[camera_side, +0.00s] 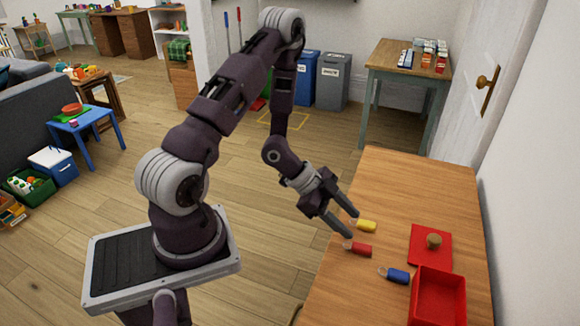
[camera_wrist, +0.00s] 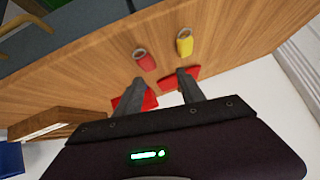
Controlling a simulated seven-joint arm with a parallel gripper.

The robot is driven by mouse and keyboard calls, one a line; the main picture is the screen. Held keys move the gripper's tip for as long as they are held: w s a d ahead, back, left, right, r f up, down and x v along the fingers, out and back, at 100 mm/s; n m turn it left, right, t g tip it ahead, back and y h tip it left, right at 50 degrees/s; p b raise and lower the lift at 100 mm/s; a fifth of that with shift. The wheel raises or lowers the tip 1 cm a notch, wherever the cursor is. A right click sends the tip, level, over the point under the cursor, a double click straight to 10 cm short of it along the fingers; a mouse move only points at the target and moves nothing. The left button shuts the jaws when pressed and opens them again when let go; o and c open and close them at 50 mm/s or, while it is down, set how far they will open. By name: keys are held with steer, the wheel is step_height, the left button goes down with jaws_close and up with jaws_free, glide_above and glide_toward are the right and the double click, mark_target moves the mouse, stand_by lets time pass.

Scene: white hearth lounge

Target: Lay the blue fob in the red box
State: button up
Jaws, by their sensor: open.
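The blue fob (camera_side: 397,274) lies on the wooden table with its metal ring to its left, beside the open red box (camera_side: 415,302). The box looks empty. My gripper (camera_side: 352,225) is open and empty, with its fingertips above the table's left part, near the yellow and red fobs and away from the blue one. In the wrist view my gripper (camera_wrist: 162,76) shows two spread fingers. Red patches show beside the fingers there; I cannot tell which red thing they are. I do not make out the blue fob in that view.
A yellow fob (camera_side: 366,225) and a red fob (camera_side: 360,249) lie close to my fingertips. A red lid (camera_side: 419,256) with a round knob lies flat behind the box. The far part of the table (camera_side: 415,185) is clear. A white wall borders the table's right side.

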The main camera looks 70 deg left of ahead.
steer(key=w+a+r+n+y, duration=0.2)
steer(key=a+r+y, duration=0.3)
steer(key=r, duration=0.5)
steer(key=s+d+r+n+y, duration=0.1)
steer(key=s+r+n+y, duration=0.3)
steer(key=r, duration=0.7)
steer(key=s+d+r+n+h, duration=0.1)
steer(key=s+d+r, duration=0.1)
steer(key=s, duration=0.3)
steer(key=s+d+r+n+g, duration=0.1)
steer(key=s+d+r, duration=0.2)
steer(key=s, duration=0.2)
steer(key=shift+d+r+n+h, duration=0.15)
steer(key=shift+d+n+h, duration=0.1)
steer(key=shift+n+h, duration=0.15)
steer(key=shift+o, duration=0.5)
steer(key=s+d+r+n+h, duration=0.1)
steer(key=s+d, duration=0.3)
steer(key=s, duration=0.3)
steer(key=shift+s+d+r+g+h, duration=0.15)
steer(key=shift+s+d+g+h, duration=0.15)
steer(key=shift+s+g+h, duration=0.1)
steer(key=shift+w, duration=0.1)
